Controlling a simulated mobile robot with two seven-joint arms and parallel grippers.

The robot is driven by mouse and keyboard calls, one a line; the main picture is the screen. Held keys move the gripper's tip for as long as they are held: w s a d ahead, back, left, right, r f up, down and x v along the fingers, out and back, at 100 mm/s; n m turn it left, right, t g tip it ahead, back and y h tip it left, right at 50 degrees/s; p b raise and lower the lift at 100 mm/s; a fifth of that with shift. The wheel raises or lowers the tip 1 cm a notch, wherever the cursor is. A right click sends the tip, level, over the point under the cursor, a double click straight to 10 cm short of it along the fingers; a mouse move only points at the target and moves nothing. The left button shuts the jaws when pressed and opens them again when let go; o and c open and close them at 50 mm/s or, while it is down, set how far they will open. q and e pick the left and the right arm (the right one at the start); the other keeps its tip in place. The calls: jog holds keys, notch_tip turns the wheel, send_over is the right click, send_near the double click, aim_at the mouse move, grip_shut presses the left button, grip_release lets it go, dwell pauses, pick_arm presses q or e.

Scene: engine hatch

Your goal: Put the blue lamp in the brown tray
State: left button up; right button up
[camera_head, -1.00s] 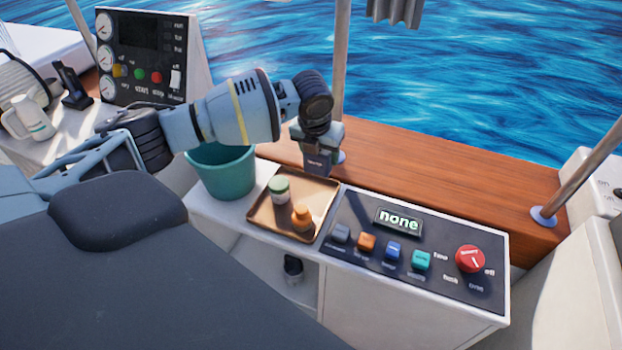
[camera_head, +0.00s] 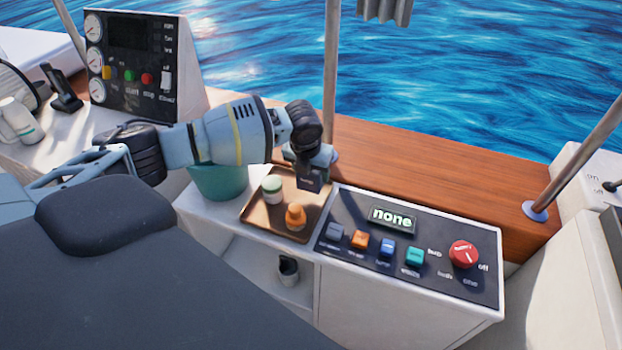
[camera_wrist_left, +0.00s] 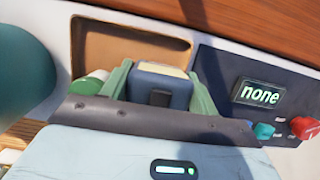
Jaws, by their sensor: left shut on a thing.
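The blue lamp (camera_wrist_left: 160,86) is a dark blue block with a pale face. It sits between the two green fingers of my left gripper (camera_wrist_left: 160,95) in the left wrist view. In the head view my left gripper (camera_head: 313,178) points down over the back right corner of the brown tray (camera_head: 256,222), with the lamp dark beneath it. I cannot tell whether the lamp touches the tray floor. The tray's bare far part also shows in the left wrist view (camera_wrist_left: 105,45). My right gripper is not in view.
In the tray stand a green-and-white jar (camera_head: 272,189) and an orange bottle (camera_head: 296,217). A teal bucket (camera_head: 218,182) is left of the tray. A control panel (camera_head: 350,262) with coloured switches and a red knob (camera_head: 464,254) adjoins the right side.

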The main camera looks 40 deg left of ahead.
aim_at(311, 180)
pick_arm(q)
notch_tip(311, 180, down, 3)
jog(key=shift+f, duration=0.15)
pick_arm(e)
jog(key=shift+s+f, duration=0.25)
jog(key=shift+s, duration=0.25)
pick_arm(q)
jog(key=o, duration=1.1)
jog(key=shift+f, duration=0.1)
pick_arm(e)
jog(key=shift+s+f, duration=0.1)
